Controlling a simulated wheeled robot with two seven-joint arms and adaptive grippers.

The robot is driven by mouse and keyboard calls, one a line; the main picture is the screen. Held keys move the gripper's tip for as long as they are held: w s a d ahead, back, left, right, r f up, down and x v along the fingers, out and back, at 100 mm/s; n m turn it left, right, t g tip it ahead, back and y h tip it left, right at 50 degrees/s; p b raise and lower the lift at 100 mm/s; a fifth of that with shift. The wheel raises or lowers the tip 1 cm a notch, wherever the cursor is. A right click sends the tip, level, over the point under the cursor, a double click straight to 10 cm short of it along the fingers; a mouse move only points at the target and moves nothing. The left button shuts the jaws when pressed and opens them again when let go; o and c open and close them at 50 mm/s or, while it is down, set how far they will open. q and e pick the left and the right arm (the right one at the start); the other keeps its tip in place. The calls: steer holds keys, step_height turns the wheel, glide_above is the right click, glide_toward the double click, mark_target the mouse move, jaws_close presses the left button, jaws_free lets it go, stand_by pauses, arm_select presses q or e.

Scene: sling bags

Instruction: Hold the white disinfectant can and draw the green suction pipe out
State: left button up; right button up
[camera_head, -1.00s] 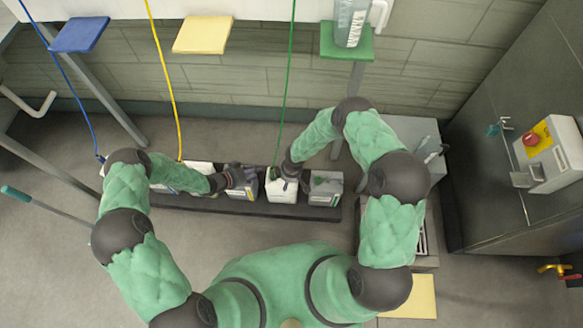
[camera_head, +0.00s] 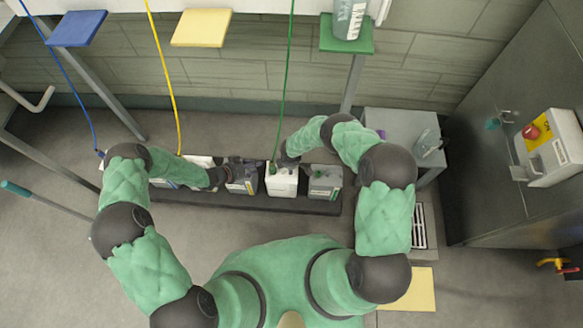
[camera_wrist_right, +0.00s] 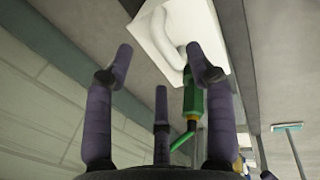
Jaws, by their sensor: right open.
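The white disinfectant can (camera_head: 282,184) stands in the row of cans on the low dark shelf. Its white body and handle also show in the right wrist view (camera_wrist_right: 165,35). The green suction pipe (camera_head: 273,167) is at its top, and its green fitting (camera_wrist_right: 193,100) shows between my right fingers. My right gripper (camera_head: 288,161) is at the can's top, open around the green fitting; its spread fingers show in the wrist view (camera_wrist_right: 165,65). My left gripper (camera_head: 240,166) is just left of the white can, over a grey can; its fingers are too small to read.
A grey can (camera_head: 325,183) stands right of the white can, and another (camera_head: 241,186) stands left of it. A green hose (camera_head: 284,85) hangs down to the white can. A grey box-like stand (camera_head: 400,135) is to the right.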

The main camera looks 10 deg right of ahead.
mark_target(282, 178)
steer(key=shift+w+d+f, duration=0.1)
steer(key=shift+w+f, duration=0.1)
steer(key=shift+f, duration=0.7)
steer(key=shift+w+f, duration=0.15)
steer(key=shift+f, duration=0.8)
steer(key=shift+w+d+f, duration=0.1)
steer(key=shift+w+f, duration=0.1)
steer(key=shift+f, duration=0.7)
